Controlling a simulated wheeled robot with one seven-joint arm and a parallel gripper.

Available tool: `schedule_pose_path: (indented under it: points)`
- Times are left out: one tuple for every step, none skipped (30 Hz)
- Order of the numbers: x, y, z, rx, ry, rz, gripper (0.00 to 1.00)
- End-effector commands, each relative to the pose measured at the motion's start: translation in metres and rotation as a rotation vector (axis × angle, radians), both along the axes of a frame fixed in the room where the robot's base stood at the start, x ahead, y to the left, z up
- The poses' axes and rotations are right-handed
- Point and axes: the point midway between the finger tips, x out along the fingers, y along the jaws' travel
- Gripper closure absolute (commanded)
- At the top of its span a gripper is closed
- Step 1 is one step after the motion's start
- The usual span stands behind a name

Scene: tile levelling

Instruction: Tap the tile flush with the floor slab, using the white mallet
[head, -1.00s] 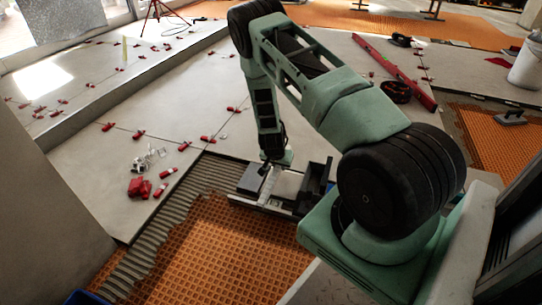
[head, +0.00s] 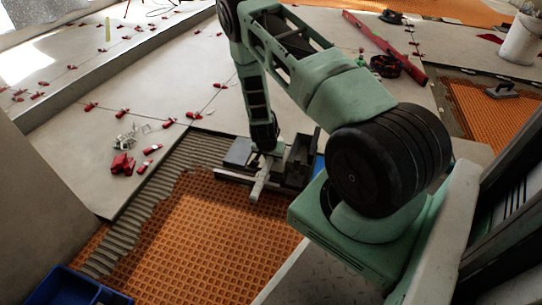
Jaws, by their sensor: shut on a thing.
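My gripper (head: 264,148) is at the end of my green arm, low over a dark tool holder, seen from behind and above. Its fingers are small and partly hidden. A white mallet (head: 259,184) shows as a pale bar at the gripper, pointing toward the camera, and my gripper is shut on it. I cannot tell whether the mallet touches the holder. The pale grey floor slab (head: 190,110) spreads behind and left of the gripper. I cannot tell which tile is the one to be levelled.
The dark holder (head: 237,154) stands at the orange mat's (head: 190,235) far edge. Ridged mortar (head: 150,200) borders the mat. Red clips (head: 123,164) lie on the slab. A blue crate (head: 62,287) is at bottom left, a white bucket (head: 521,40) at far right.

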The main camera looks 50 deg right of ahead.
Motion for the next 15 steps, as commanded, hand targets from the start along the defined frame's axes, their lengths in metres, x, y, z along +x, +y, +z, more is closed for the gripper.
schedule_pose_path:
  points:
    - [0.001,-0.001,-0.01,-0.001,-0.002,-0.001,1.0]
    - [0.001,0.0,-0.011,-0.001,-0.002,-0.001,1.0]
    - [0.001,0.0,-0.013,-0.001,-0.002,-0.001,1.0]
    - [0.001,0.0,-0.013,-0.001,-0.002,-0.001,1.0]
    - [0.001,-0.001,-0.013,-0.001,-0.002,-0.001,1.0]
    - [0.001,-0.001,-0.011,-0.001,-0.002,-0.001,1.0]
    - [0.001,-0.001,-0.008,-0.001,-0.002,-0.001,1.0]
    - [0.001,-0.001,-0.005,-0.001,-0.002,-0.001,1.0]
    - [0.001,-0.001,0.001,-0.001,-0.002,-0.001,1.0]
    - [0.001,-0.001,0.006,-0.001,-0.002,-0.001,1.0]
    - [0.001,-0.001,0.01,-0.001,-0.002,0.0,1.0]
    - [0.001,-0.001,0.017,-0.001,-0.002,0.0,1.0]
    - [0.0,0.0,0.021,-0.001,-0.002,0.0,1.0]
    - [0.0,0.0,0.025,-0.001,-0.002,0.0,1.0]
    - [0.0,0.0,0.03,-0.001,0.0,0.0,1.0]
